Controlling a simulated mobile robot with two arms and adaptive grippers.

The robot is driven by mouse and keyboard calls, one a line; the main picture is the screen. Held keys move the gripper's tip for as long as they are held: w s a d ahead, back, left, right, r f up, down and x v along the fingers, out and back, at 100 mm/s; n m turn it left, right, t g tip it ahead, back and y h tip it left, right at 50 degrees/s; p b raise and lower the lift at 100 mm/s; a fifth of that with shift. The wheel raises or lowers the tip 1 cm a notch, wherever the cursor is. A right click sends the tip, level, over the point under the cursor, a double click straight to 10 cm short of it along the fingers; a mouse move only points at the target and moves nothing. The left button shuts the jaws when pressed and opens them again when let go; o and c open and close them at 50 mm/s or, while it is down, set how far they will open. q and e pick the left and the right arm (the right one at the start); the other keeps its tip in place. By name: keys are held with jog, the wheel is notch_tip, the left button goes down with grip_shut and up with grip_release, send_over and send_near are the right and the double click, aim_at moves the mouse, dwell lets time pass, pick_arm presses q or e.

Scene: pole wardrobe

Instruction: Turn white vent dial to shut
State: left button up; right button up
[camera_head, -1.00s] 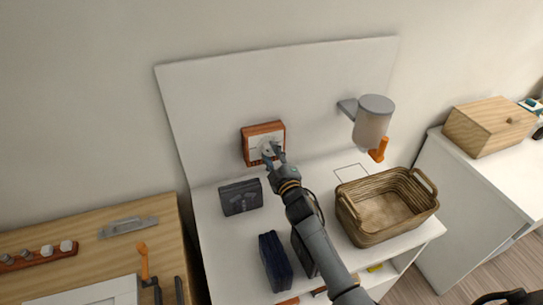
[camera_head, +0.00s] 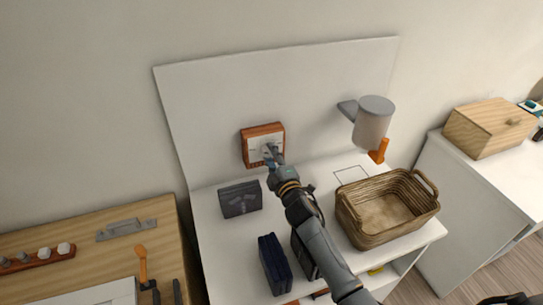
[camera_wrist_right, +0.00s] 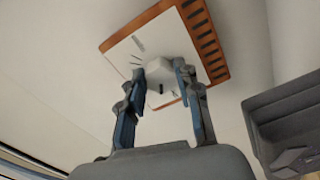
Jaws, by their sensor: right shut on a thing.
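The white vent dial (camera_wrist_right: 160,72) sits at the middle of a white plate with an orange-brown frame, the vent (camera_head: 263,130), mounted on the white back panel. My right gripper (camera_wrist_right: 160,80) is shut on the dial, with one finger on each side of it in the right wrist view. In the head view the right gripper (camera_head: 272,155) comes up to the vent from below and hides most of the dial. Dark marks show on the plate beside the dial. My left gripper is not in view.
A dark box (camera_head: 240,198) stands left of my right arm, and a navy case (camera_head: 274,264) stands nearer. A wicker basket (camera_head: 357,222) is to the right. A dispenser with an orange lever (camera_head: 378,150) hangs on the panel above the basket.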

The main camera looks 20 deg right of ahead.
jog(key=o, duration=1.2)
jog(key=shift+c, duration=0.2)
jog(key=shift+s, duration=0.1)
jog(key=s, duration=1.2)
jog(key=shift+d, duration=0.2)
jog(key=shift+w, duration=0.1)
